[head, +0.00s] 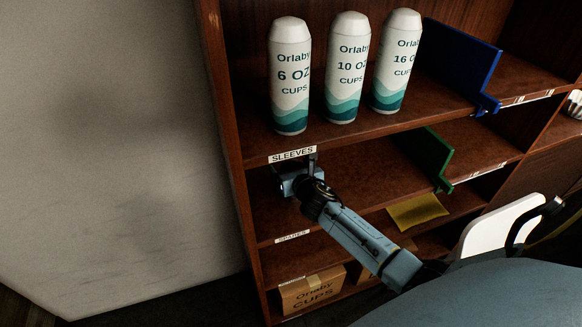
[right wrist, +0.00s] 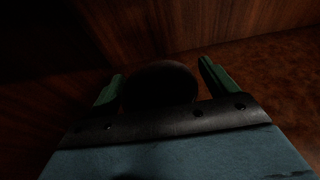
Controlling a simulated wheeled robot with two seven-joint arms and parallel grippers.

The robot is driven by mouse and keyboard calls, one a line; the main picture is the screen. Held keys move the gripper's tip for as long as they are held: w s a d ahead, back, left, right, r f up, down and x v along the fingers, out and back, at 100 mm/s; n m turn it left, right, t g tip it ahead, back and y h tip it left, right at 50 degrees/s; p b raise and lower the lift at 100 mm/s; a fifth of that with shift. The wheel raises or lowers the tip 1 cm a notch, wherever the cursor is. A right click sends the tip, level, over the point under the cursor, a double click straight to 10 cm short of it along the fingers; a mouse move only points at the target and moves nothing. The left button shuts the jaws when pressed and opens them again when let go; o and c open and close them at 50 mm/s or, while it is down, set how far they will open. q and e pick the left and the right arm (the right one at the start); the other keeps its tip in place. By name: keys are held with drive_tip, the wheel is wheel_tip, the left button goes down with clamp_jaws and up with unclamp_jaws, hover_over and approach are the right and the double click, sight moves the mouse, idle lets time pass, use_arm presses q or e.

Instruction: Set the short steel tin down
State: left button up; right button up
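My right gripper (head: 285,182) reaches into the left end of the shelf compartment under the SLEEVES label. In the right wrist view its two green fingers (right wrist: 160,80) stand apart. A dark round thing (right wrist: 160,84) sits between them, probably the short steel tin. It is too dark to make out metal or a label, and I cannot tell whether both fingers touch it or whether it rests on the shelf. The tin cannot be made out in the head view, where the gripper and shelf edge cover that spot. My left gripper is not in view.
Three white cup sleeves, 6 oz (head: 290,80), 10 oz (head: 346,70) and 16 oz (head: 396,62), stand on the shelf above. A green divider (head: 430,158) and a blue divider (head: 462,62) stand to the right. The shelf board (head: 375,180) right of my gripper is clear.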

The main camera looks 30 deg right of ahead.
drive_tip(key=shift+r, duration=0.2)
drive_tip(key=p+v, duration=0.2)
drive_tip(key=v, duration=1)
drive_tip(key=shift+f, duration=0.15)
